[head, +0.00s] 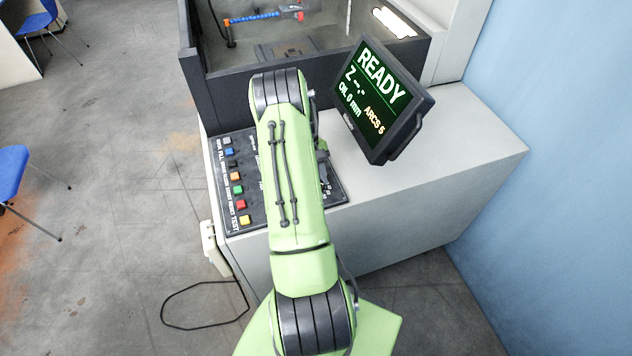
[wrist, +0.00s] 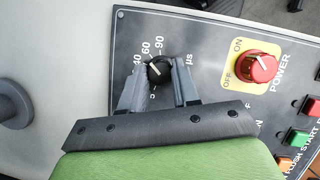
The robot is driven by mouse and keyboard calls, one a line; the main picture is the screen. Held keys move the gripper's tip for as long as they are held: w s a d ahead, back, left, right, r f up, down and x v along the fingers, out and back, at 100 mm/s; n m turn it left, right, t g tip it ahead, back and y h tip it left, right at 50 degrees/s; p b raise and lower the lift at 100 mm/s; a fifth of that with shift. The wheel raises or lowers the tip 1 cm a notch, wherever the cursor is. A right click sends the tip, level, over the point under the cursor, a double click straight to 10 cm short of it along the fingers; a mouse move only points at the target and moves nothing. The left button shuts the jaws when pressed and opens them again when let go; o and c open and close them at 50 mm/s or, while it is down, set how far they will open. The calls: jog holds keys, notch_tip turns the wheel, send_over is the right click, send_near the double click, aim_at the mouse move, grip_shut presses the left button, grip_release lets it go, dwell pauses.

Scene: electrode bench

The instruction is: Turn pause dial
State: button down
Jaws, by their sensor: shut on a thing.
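The pause dial is a small black knob (wrist: 160,71) with a white pointer line, on a dark panel in the wrist view. Its scale shows 40, 60 and 90 with "µs" to the right. The pointer is tilted toward the upper left, near the 40 to 60 marks. My gripper (wrist: 160,84) has one grey finger on each side of the knob and is shut on it. In the head view my green arm hides the knob and the gripper.
A red POWER knob (wrist: 257,67) on a yellow plate sits right of the dial. Coloured buttons line the panel (head: 237,222). A screen (head: 378,100) reading READY stands on the bench behind. A dark-walled tank (head: 225,92) is at the back.

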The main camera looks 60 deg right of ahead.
jog(key=m+y+b, duration=0.1)
jog(key=m, duration=0.2)
jog(key=shift+d+f+m+t+b, duration=0.1)
jog(key=shift+d+m+t+b, duration=0.05)
jog(key=shift+m+t+b, duration=0.2)
jog(key=shift+s+m+t+y+b, duration=0.1)
jog(key=shift+m+t+y+b, duration=0.4)
jog(key=shift+m, duration=0.95)
jog(key=c, duration=0.8)
grip_release()
jog(key=shift+c, duration=0.2)
jog(key=p+v, duration=0.2)
jog(key=v, duration=1.4)
jog(key=shift+s, duration=0.1)
